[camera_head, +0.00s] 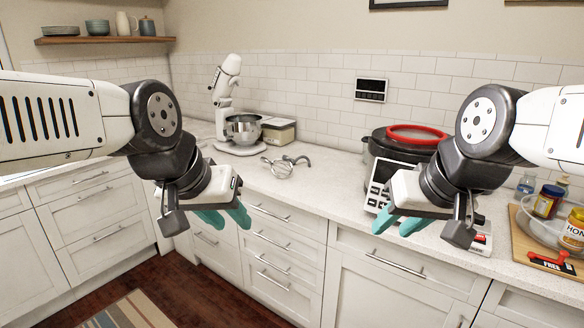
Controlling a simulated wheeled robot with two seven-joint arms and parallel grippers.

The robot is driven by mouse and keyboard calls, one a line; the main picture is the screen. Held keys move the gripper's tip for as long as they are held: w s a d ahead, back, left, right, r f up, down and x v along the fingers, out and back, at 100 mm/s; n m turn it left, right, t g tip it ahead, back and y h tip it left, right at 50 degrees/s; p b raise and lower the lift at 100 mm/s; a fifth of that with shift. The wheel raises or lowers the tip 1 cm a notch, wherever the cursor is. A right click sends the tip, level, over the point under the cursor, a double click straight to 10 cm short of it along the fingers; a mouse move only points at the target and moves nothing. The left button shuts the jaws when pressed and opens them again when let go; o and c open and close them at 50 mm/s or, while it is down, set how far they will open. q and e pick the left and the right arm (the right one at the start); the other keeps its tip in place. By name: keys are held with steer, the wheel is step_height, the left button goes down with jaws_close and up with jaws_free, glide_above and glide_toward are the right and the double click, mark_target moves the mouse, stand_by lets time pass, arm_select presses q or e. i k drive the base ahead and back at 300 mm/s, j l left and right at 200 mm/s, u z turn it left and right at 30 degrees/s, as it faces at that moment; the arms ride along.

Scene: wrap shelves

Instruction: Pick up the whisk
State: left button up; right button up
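The whisk (278,168), a small tool with thin wire loops, lies on the white counter in the middle of the view, in front of the stand mixer. A grey metal hook-like attachment (298,160) lies close beside it on the right; I cannot tell whether they touch. My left gripper (226,217), with teal fingertips, is open and empty, in front of the counter edge and to the left of the whisk. My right gripper (398,223) is open and empty, well to the right of the whisk.
A white stand mixer (226,85) with a steel bowl (243,128) stands behind the whisk. A black cooker (400,145) with a red ring (417,134) stands to the right. Jars and a glass bowl crowd the far right.

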mark_target(263, 159)
steer(key=i+j, duration=0.1)
steer(key=j, duration=0.4)
steer(key=i+j, duration=0.1)
steer(key=j, duration=0.4)
steer(key=i+j, duration=0.1)
steer(key=j, duration=0.4)
steer(key=i+j, duration=0.15)
steer(key=j, duration=0.35)
steer(key=i+j, duration=0.1)
steer(key=j, duration=0.45)
steer(key=i+z, duration=0.15)
steer(key=i+l+z, duration=0.1)
steer(key=i+l, duration=0.15)
steer(key=i+l+z, duration=0.1)
steer(key=i, duration=0.35)
steer(key=i+l+z, duration=0.1)
steer(key=i+l, duration=0.15)
steer(key=i, duration=0.1)
